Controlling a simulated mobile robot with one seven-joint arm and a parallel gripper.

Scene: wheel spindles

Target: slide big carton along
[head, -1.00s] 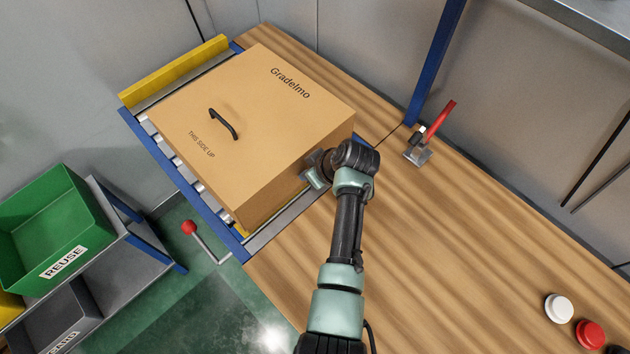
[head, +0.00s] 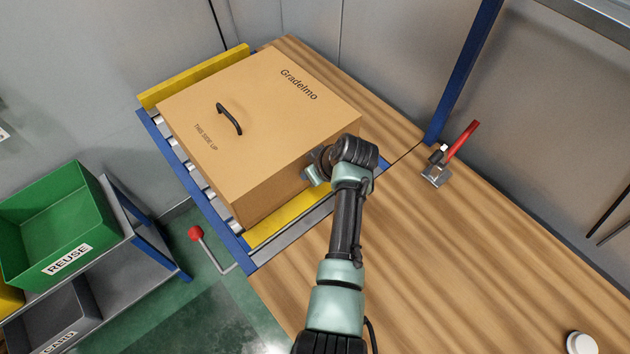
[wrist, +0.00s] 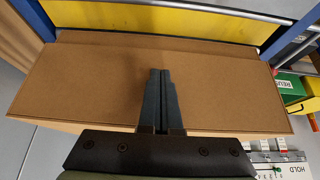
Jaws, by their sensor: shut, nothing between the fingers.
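The big carton (head: 235,120) is brown, closed and upright on a roller section set in the bench. Its top has a black handle (head: 229,119) and printed words. Its far edge is close to a yellow bar (head: 195,75); I cannot tell whether they touch. My gripper (head: 312,172) is at the carton's near right side, partly hidden by my wrist. In the wrist view my gripper (wrist: 160,74) is shut and empty, its fingertips against or very near the carton's flat side (wrist: 80,82).
A yellow strip (head: 290,218) lies bare on the near side of the carton. A red-handled clamp (head: 436,173) stands on the wooden bench (head: 430,260). A red-knobbed lever (head: 196,234) juts out at the front. A green REUSE bin (head: 55,225) stands at left.

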